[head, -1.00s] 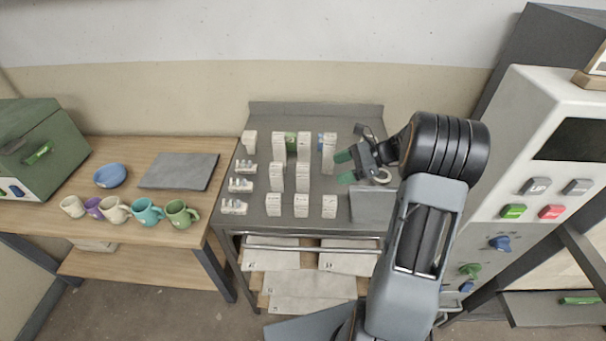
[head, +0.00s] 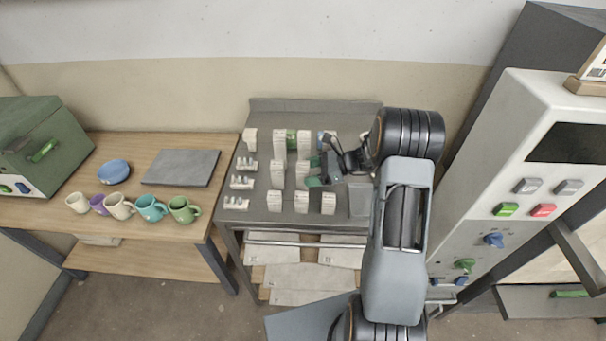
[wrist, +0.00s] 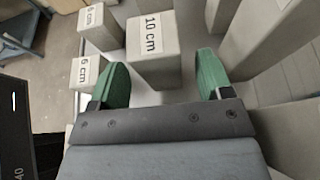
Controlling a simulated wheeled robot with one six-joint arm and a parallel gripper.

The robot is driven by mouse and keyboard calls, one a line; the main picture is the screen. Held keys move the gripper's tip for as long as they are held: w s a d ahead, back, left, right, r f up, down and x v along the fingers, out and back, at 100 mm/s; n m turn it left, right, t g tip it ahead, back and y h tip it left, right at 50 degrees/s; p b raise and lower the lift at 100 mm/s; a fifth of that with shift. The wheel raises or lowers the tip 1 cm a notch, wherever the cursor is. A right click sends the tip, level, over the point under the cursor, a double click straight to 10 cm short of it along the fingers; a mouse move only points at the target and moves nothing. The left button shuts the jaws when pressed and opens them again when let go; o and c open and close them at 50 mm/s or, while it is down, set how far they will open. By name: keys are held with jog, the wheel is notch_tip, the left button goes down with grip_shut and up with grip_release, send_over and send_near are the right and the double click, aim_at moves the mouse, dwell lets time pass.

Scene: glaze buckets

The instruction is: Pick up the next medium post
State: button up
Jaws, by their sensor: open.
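The medium post, a pale block labelled 10 cm (wrist: 152,50), stands upright ahead of my gripper (wrist: 163,80) in the wrist view, roughly in line with the gap between its green fingertips. My gripper is open and empty, and the fingertips appear apart from the post. In the head view my gripper (head: 314,172) is just right of the middle-row post (head: 302,174). Another middle-row post (head: 276,175) stands to its left.
Short 6 cm posts (wrist: 88,73) stand on the wrist view's left; taller posts (wrist: 262,35) crowd its right. In the head view, short posts (head: 301,203) form the front row and tall posts (head: 280,144) stand behind. Small racks (head: 241,182) line the table's left.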

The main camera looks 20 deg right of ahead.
aim_at(303, 174)
jog(key=shift+x, duration=1.5)
jog(key=shift+c, duration=0.4)
jog(key=c, duration=1.1)
jog(key=shift+r, duration=0.15)
